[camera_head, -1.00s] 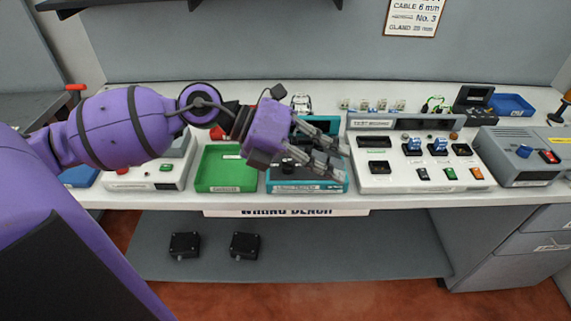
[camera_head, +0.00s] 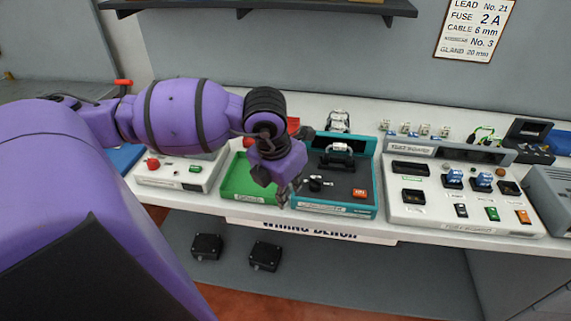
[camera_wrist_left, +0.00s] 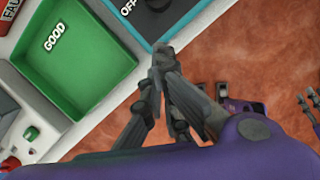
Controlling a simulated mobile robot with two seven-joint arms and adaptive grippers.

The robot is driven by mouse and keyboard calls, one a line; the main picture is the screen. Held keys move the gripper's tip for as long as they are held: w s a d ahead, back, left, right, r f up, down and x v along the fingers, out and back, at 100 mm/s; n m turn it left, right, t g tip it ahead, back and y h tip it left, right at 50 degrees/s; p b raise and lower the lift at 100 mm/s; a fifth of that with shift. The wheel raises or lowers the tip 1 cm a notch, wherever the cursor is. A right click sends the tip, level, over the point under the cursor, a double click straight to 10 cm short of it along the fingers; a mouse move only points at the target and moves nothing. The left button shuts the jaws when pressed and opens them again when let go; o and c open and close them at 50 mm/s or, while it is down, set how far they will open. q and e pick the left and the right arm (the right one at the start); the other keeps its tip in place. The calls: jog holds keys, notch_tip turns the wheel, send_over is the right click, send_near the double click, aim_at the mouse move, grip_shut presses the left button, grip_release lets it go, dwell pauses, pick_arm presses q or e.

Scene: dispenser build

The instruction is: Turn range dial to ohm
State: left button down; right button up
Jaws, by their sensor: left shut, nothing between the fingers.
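The tester (camera_head: 335,208) is a dark panel with a teal rim on the bench. Its black range dial (camera_head: 316,183) sits on the panel's front left part, and an orange display or button (camera_head: 360,193) is at the right. My left gripper (camera_head: 290,198) points down beside the tester's front left corner, left of the dial and apart from it. In the left wrist view its fingers (camera_wrist_left: 160,55) are together and empty, by the tester's teal edge. A black round part (camera_wrist_left: 157,4) shows at the top edge near the word OFF. The dial's pointed-to setting is too small to read.
A green tray (camera_head: 238,190) marked GOOD lies left of the tester. A white panel (camera_head: 415,220) with sockets and switches stands to the right. A white box (camera_head: 165,180) with a red button is further left. Purple and grey parts, unclear, show over the floor in the wrist view.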

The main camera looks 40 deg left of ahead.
aim_at(315, 185)
pick_arm(q)
jog(key=shift+x, duration=1.05)
jog(key=w, duration=0.3)
jog(key=shift+w+r, duration=0.2)
jog(key=shift+r, duration=0.05)
jog(key=shift+w, duration=0.3)
pick_arm(e)
jog(key=shift+w+d+r, duration=0.1)
jog(key=shift+w+r, duration=0.2)
jog(key=shift+s, duration=0.1)
pick_arm(q)
jog(key=shift+w+a+f+m, duration=0.15)
jog(key=shift+a+m, duration=0.05)
jog(key=shift+m, duration=0.1)
pick_arm(e)
jog(key=shift+s+f, duration=0.15)
jog(key=shift+f, duration=0.15)
